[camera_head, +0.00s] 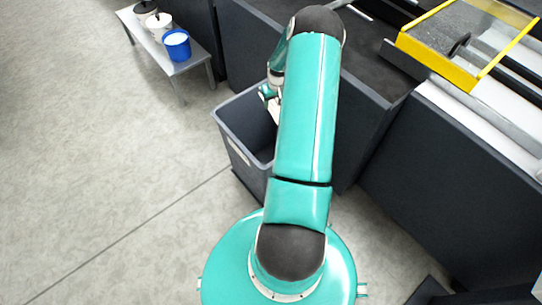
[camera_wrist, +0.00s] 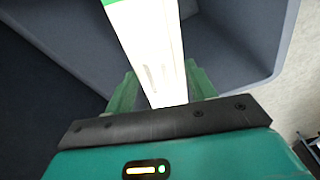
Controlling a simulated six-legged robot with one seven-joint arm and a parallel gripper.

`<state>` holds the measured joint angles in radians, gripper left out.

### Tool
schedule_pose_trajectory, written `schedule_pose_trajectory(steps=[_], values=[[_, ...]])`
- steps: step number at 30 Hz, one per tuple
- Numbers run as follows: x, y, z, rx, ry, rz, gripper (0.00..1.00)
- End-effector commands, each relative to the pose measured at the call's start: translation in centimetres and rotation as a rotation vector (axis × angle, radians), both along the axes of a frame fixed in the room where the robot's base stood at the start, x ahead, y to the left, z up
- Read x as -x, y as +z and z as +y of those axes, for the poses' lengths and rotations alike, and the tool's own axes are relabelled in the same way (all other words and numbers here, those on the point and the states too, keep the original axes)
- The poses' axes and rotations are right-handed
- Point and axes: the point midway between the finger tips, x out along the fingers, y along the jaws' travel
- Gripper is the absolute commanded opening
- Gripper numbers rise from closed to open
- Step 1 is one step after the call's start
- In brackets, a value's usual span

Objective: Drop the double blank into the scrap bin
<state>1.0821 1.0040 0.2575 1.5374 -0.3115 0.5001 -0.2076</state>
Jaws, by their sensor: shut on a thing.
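The double blank is a narrow white strip with a green end in the wrist view (camera_wrist: 152,50). My gripper (camera_wrist: 160,72) is shut on it, with one green finger on each side. The grey scrap bin (camera_head: 257,177) stands on the floor left of my arm, open at the top, with a pale label on its side. Its grey walls also fill much of the wrist view (camera_wrist: 235,35), behind the blank. In the head view my gripper (camera_head: 268,93) is over the bin's opening, with a pale bit of the blank (camera_head: 275,110) showing. My arm hides the bin's right part and much of the blank.
A low grey bench (camera_head: 190,62) at the upper left holds a blue tub (camera_head: 177,45), a white tub and a dark-topped container. Dark machine panels (camera_head: 450,190) stand right of the bin, with a yellow-framed guard (camera_head: 440,68) above. The floor at left is clear.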

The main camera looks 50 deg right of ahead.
Motion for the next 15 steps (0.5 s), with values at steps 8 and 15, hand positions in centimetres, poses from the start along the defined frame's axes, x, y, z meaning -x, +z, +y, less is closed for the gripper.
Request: schedule_pose_trajectory(steps=[8, 15], values=[[0.02, 0.04, -0.01, 0.000, 0.000, 0.000, 0.81], [0.03, 0.17, -0.03, 0.000, -0.001, 0.000, 0.81]])
